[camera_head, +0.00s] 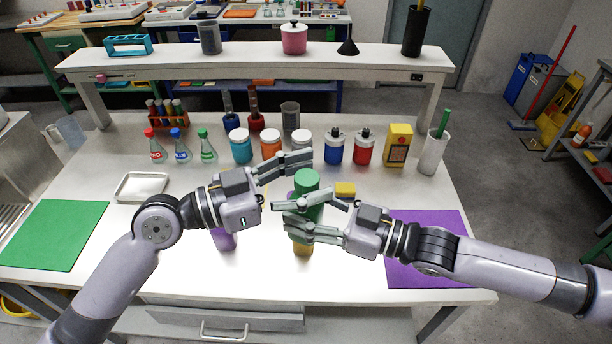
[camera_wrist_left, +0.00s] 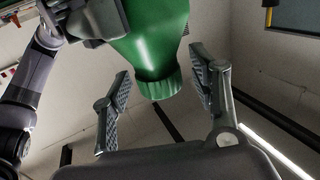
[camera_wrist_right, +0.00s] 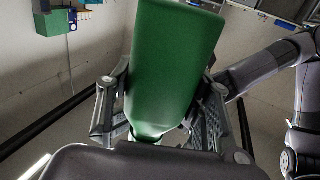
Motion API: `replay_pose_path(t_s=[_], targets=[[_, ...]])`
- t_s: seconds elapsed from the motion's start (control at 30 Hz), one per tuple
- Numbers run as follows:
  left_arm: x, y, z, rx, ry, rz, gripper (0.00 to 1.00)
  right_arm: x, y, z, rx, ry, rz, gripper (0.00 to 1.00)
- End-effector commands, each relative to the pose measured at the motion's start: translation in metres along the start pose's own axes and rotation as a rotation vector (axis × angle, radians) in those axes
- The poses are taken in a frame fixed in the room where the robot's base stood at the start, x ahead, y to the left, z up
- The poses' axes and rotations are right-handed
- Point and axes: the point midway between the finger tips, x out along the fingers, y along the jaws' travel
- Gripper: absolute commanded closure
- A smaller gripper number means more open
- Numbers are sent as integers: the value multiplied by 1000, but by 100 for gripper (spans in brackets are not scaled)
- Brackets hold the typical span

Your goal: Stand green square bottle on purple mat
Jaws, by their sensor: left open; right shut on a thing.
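The green square bottle (camera_head: 307,181) is held above the middle of the table. My right gripper (camera_head: 290,217) is shut on its body; the bottle (camera_wrist_right: 172,65) also fills the middle of the right wrist view between the fingers. My left gripper (camera_head: 304,162) is open just behind and left of the bottle. In the left wrist view the bottle's ribbed cap end (camera_wrist_left: 158,86) shows between and beyond the open fingers, not visibly gripped. The purple mat (camera_head: 432,273) lies at the table's right, partly hidden under my right arm.
A yellow block (camera_head: 345,189) lies behind. A white tray (camera_head: 142,187) and green mat (camera_head: 55,235) are left. Several jars and flasks line the back.

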Motion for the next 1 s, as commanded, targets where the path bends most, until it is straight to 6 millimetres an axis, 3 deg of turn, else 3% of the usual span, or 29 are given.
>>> replay_pose_path(t_s=[0.83,0.87,1.0], targets=[[0,0,0,0,0,0,98,0,0,0,0,0,0,80],[0,0,0,0,0,0,100,0,0,0,0,0,0,51],[0,0,0,0,0,0,100,0,0,0,0,0,0,42]])
